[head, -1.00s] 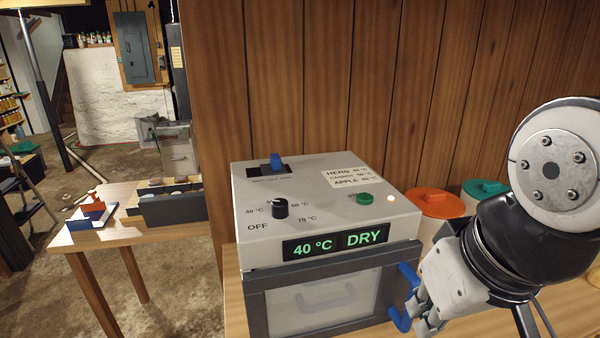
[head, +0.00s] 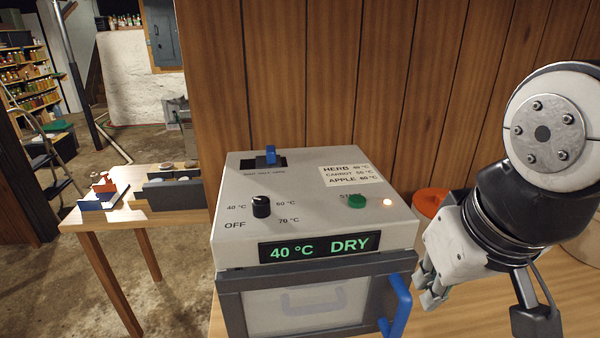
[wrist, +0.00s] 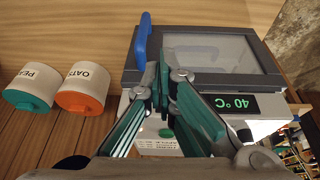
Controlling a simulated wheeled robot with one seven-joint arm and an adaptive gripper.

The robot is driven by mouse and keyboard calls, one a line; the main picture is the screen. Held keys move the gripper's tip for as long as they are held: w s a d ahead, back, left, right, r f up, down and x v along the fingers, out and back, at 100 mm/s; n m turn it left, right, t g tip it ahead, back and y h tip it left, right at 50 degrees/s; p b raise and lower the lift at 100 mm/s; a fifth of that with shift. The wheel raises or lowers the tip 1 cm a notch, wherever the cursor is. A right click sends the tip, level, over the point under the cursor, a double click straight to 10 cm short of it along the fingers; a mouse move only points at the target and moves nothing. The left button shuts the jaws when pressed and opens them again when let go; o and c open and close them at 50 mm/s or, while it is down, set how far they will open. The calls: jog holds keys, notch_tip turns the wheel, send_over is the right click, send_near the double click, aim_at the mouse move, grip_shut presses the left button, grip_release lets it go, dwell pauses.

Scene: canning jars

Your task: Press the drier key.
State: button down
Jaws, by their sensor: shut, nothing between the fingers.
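The drier (head: 310,190) is a light grey box with a dark-framed glass door and a blue door handle (head: 397,305). Its green key (head: 357,201), marked START, is on the top panel beside a lit lamp (head: 387,202). The display (head: 318,247) reads 40 °C DRY. A black dial (head: 261,206) and a blue slider (head: 270,154) are also on top. My gripper (head: 428,295) is right of the drier, near the handle; I cannot tell if they touch. In the wrist view the shut, empty fingers (wrist: 161,75) appear before the drier; the green key (wrist: 166,133) shows between the finger links.
An orange-lidded OATS canister (wrist: 82,88) and a green-lidded canister (wrist: 32,88) stand beside the drier on the wooden bench. A wood-panel wall (head: 330,80) rises behind. A side table (head: 130,215) at left holds small items. Floor shows between the tables.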

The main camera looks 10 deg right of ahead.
jog(key=w+d+r+h+p, duration=0.2)
jog(key=w+d+r+p, duration=0.15)
jog(key=w+r, duration=0.25)
notch_tip(320, 180, up, 4)
jog(key=t+h+p, duration=0.2)
jog(key=h+p, duration=0.2)
jog(key=p, duration=0.5)
send_over(353, 197)
jog(key=shift+f+b, duration=0.1)
jog(key=shift+b, duration=0.2)
jog(key=shift+h, duration=0.3)
notch_tip(353, 197, down, 8)
jog(key=b, duration=0.3)
jog(key=shift+f, duration=0.35)
jog(key=shift+f+b, duration=0.15)
jog(key=shift+b, duration=0.25)
jog(key=shift+f+b, duration=0.3)
